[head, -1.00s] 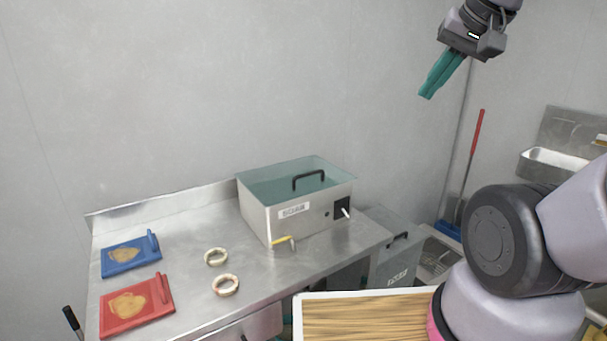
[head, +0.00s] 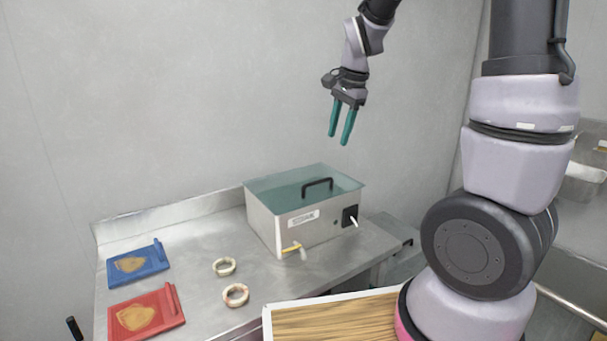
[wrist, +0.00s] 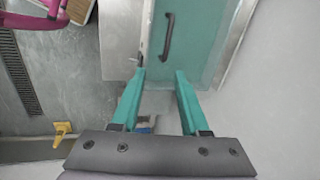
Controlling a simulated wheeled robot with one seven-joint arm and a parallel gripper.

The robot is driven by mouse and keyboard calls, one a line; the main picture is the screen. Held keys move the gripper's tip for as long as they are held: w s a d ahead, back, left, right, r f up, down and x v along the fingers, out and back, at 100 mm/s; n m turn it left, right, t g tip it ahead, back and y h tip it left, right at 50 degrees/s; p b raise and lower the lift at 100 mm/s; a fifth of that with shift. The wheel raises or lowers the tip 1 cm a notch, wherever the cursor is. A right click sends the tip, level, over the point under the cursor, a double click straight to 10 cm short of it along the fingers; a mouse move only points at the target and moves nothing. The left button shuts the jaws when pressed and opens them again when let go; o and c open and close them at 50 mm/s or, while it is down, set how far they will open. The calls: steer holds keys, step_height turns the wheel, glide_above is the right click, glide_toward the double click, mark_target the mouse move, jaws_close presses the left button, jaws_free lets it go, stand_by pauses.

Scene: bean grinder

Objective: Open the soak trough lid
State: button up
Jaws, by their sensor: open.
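The soak trough (head: 292,233) is a steel box on the bench, with a small label, a yellow-handled tap and a dark switch panel on its front. Its see-through teal lid (head: 285,186) lies shut on top and carries a dark arched handle (head: 318,186). My gripper (head: 339,141) hangs in the air well above the lid, fingers pointing down, open and empty. In the wrist view the teal fingers (wrist: 160,80) are spread, with the lid (wrist: 200,45) and its handle (wrist: 168,38) ahead of them. The gripper touches neither.
The steel bench (head: 195,262) also holds a blue board (head: 138,262), a red board (head: 146,312) and two pale rings, one being the nearer ring (head: 236,295). A wooden top (head: 335,323) is in front. A wall stands close behind the trough.

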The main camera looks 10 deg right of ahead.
mark_target(322, 181)
steer(key=shift+m+g+h, duration=0.3)
steer(key=shift+m, duration=0.2)
steer(key=w+a+f, duration=0.1)
steer(key=f, duration=0.3)
steer(key=w+a+f, duration=0.1)
steer(key=f, duration=0.4)
steer(key=w+a+f, duration=0.1)
steer(key=w+f, duration=0.1)
steer(key=f, duration=0.2)
steer(key=shift+w+a+f, duration=0.1)
steer(key=shift+f, duration=0.1)
jaws_close()
stand_by(0.5)
